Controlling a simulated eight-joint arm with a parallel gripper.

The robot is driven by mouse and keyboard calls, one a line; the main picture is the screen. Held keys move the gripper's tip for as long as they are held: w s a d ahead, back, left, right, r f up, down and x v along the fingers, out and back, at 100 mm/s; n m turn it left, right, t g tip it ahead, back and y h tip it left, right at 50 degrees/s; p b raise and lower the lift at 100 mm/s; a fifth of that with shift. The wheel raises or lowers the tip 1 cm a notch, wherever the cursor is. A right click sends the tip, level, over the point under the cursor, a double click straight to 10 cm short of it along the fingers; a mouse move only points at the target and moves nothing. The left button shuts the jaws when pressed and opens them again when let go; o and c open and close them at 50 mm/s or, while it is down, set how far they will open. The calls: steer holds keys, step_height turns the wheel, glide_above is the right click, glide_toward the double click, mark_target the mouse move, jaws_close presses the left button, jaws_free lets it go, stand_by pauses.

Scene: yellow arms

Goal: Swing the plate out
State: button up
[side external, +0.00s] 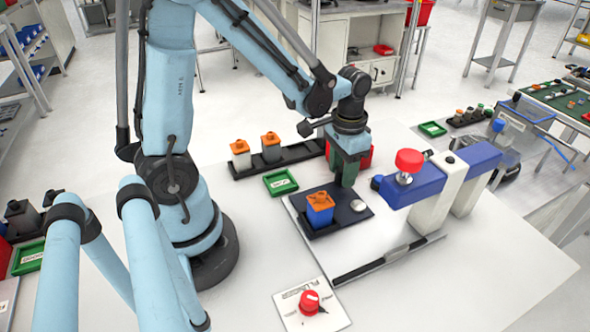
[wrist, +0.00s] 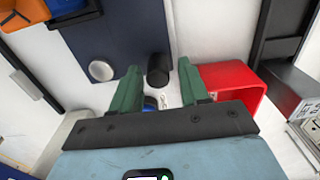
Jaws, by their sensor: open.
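The dark plate (side external: 352,217) lies on the white bench in front of the blue and white press, with a blue block with an orange top (side external: 320,207) and a round silver knob (side external: 358,205) on it. In the wrist view the plate (wrist: 120,30) fills the upper middle and the knob (wrist: 101,70) shows near its edge. My gripper (side external: 345,172) is above the plate's far edge. Its green fingers (wrist: 160,88) are open, with a short black cylinder (wrist: 158,70) showing between them, apart from both. I cannot tell whether the cylinder joins the plate.
The press (side external: 440,185) with a red button (side external: 409,160) stands right of the plate. A red bin (wrist: 235,80) is close beside the right finger. A black rack (side external: 270,165) and a green tray (side external: 280,182) lie left. A red dial (side external: 309,300) is in front.

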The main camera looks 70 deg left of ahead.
mark_target(335, 201)
steer(key=shift+r, duration=3.7)
steer(key=s+d+r+t, duration=0.3)
steer(key=s+d+t, duration=0.1)
steer(key=t, duration=0.3)
steer(key=shift+r, duration=0.25)
